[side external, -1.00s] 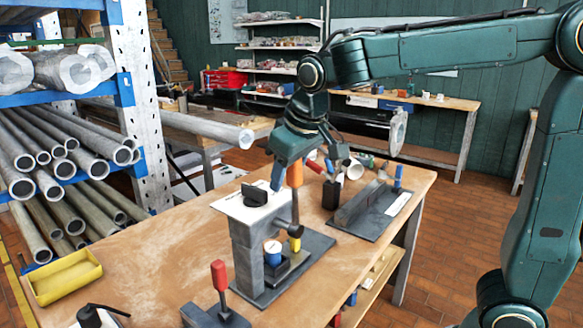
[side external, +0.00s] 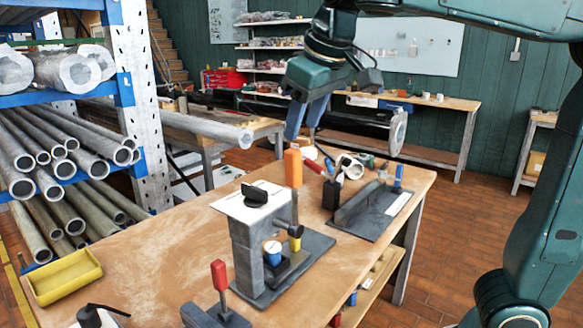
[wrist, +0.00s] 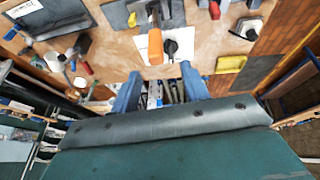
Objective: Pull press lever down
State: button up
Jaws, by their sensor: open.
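The bench press (side external: 250,245) stands on a dark base plate on the wooden bench. Its lever ends in an orange handle (side external: 292,168) that points upright above the press; the handle also shows in the wrist view (wrist: 155,47). My gripper (side external: 304,130) is open and empty, above and slightly behind the handle, with its blue fingers pointing down. In the wrist view the handle appears just beyond the gap between the fingertips (wrist: 160,74), with no visible contact. A yellow piece (side external: 295,244) and a round blue-and-white part (side external: 272,251) sit at the press's foot.
A dark fixture plate (side external: 375,215) with an angled bar lies right of the press. A red-handled clamp (side external: 219,275) stands in front. A yellow tray (side external: 64,278) is at the bench's left. A rack of metal pipes (side external: 60,150) stands at far left. The left bench surface is mostly clear.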

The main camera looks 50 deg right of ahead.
aim_at(291, 167)
jog(key=shift+s+a+r, duration=0.45)
jog(key=shift+a+r, duration=0.3)
jog(key=shift+r, duration=0.05)
jog(key=shift+a, duration=0.15)
dwell(0.5)
jog(key=shift+d+r+y, duration=0.15)
jog(key=shift+d+r, duration=0.05)
jog(key=shift+d, duration=0.55)
jog(key=shift+d+r+y, duration=0.15)
jog(key=shift+d, duration=0.55)
jog(key=shift+w+f, duration=0.1)
jog(key=shift+f, duration=0.05)
jog(key=shift+x, duration=6.75)
